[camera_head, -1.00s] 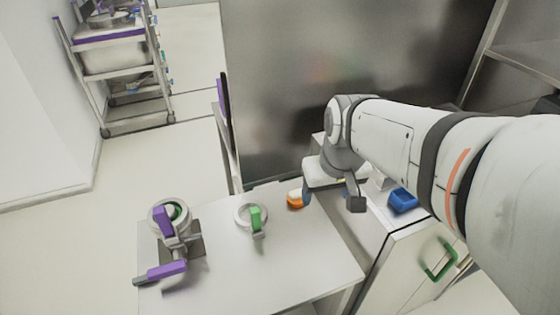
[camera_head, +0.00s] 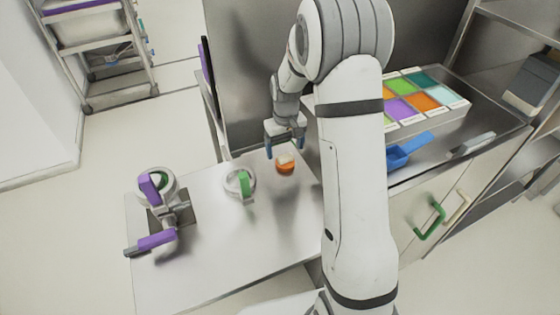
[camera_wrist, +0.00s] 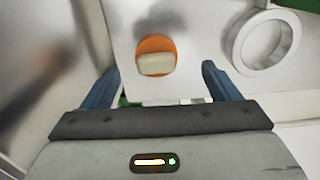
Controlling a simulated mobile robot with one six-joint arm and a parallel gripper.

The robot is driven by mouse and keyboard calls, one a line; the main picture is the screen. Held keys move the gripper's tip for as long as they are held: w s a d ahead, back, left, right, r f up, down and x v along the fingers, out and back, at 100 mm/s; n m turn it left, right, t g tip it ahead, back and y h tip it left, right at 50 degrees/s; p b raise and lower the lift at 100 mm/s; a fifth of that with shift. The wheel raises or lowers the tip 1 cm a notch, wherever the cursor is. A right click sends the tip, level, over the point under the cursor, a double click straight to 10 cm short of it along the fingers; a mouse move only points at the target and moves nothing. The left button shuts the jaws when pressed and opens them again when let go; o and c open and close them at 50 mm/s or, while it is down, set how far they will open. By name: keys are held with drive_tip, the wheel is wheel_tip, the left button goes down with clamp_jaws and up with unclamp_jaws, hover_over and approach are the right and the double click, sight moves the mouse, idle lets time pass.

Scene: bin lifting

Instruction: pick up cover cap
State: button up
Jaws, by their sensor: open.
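A round orange cap with a cream block on top (camera_head: 285,168), which looks like the cover cap, sits on the pale table (camera_head: 215,250) near its back right edge. My gripper (camera_head: 285,151) points down above and slightly behind it, with its blue fingers apart and empty. In the wrist view the orange cap (camera_wrist: 155,43) lies ahead, between the lines of the two fingers of my gripper (camera_wrist: 161,68). The fingers look apart from the cap; the exact height gap cannot be told.
A white ring with a green handle (camera_head: 245,184) lies left of the cap; it also shows in the wrist view (camera_wrist: 232,42). A purple-handled device (camera_head: 160,210) stands farther left. A blue scoop-like thing (camera_head: 400,156) and a coloured compartment tray (camera_head: 461,104) are on the right counter.

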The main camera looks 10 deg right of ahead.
sight(287, 159)
drive_tip(key=shift+d+f+p, duration=0.15)
drive_tip(key=shift+f+p, duration=0.3)
drive_tip(key=shift+f, duration=1.15)
drive_tip(key=shift+d+f+p, duration=0.1)
drive_tip(key=shift+f+p, duration=0.35)
drive_tip(key=shift+f, duration=1.1)
drive_tip(key=c, duration=1)
drive_tip(key=shift+r, duration=0.15)
